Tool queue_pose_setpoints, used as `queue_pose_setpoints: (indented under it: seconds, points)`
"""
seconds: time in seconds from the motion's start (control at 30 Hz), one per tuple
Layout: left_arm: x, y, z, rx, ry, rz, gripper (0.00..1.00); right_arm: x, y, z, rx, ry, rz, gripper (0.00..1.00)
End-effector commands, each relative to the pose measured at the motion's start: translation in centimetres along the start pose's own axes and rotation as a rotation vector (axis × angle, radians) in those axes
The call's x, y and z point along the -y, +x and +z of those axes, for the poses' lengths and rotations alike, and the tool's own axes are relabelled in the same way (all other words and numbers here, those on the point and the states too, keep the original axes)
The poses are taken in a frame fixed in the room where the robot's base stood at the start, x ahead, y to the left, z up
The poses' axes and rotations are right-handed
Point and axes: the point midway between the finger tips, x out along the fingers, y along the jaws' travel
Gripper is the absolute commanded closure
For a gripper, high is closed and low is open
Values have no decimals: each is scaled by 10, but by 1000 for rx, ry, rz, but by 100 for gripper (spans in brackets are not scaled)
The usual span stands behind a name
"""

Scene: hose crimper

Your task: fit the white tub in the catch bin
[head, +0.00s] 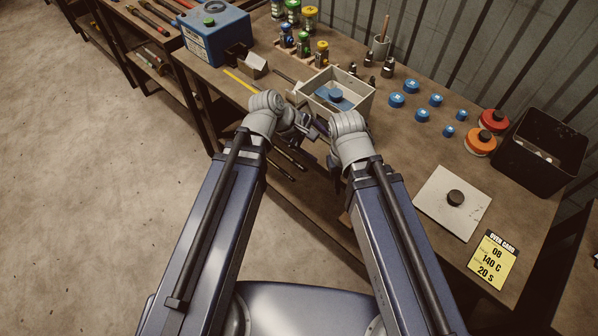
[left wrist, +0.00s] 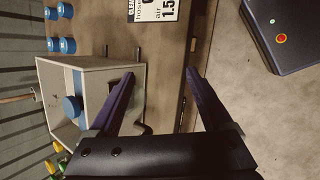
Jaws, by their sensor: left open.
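A pale open box, which looks like the white tub (head: 361,103), stands upright on the bench just beyond my grippers. A blue piece lies inside it. The tub also shows at the left of the left wrist view (left wrist: 100,88). My left gripper (head: 314,127) is beside its near side. In the left wrist view the left gripper's fingers (left wrist: 160,75) are apart with nothing between them, and one finger overlaps the tub's side; contact cannot be told. My right gripper (head: 337,162) is lower, its fingers mostly hidden. A black open bin (head: 552,172), likely the catch bin, stands at far right with pale items inside.
A ribbed wall closes the back.

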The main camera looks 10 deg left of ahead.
Motion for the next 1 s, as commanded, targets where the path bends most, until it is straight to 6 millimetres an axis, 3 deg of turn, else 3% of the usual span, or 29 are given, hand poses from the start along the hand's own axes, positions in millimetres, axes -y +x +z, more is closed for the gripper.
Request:
queue_pose_setpoints:
  seconds: [0.2,0.4,0.6,1.0]
  points:
    - [68,8,16,-45,753,-393,17,0,0,0,0,0,0,68]
    - [101,-5,15,6,1183,-662,17,0,0,0,0,0,0,68]
    - [110,-12,12,41,1328,-764,17,0,0,0,0,0,0,68]
    - [110,-13,12,42,1334,-766,17,0,0,0,0,0,0,68]
